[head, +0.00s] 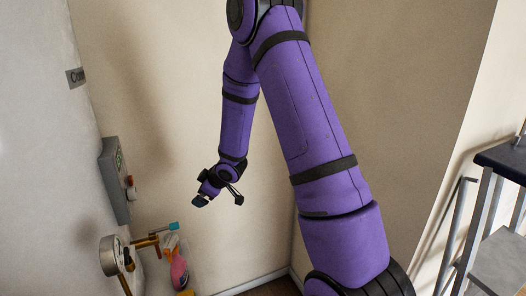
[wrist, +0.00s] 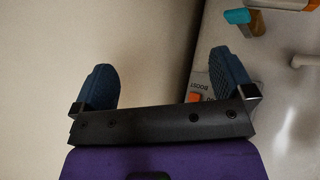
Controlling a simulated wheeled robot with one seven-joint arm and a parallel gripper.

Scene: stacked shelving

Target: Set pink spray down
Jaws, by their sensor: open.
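The pink spray (head: 179,270) is a bottle low on the left in the head view, beside the wall fittings. I cannot make out the pink spray in the wrist view.
A metal step stand (head: 497,220) is at the right.

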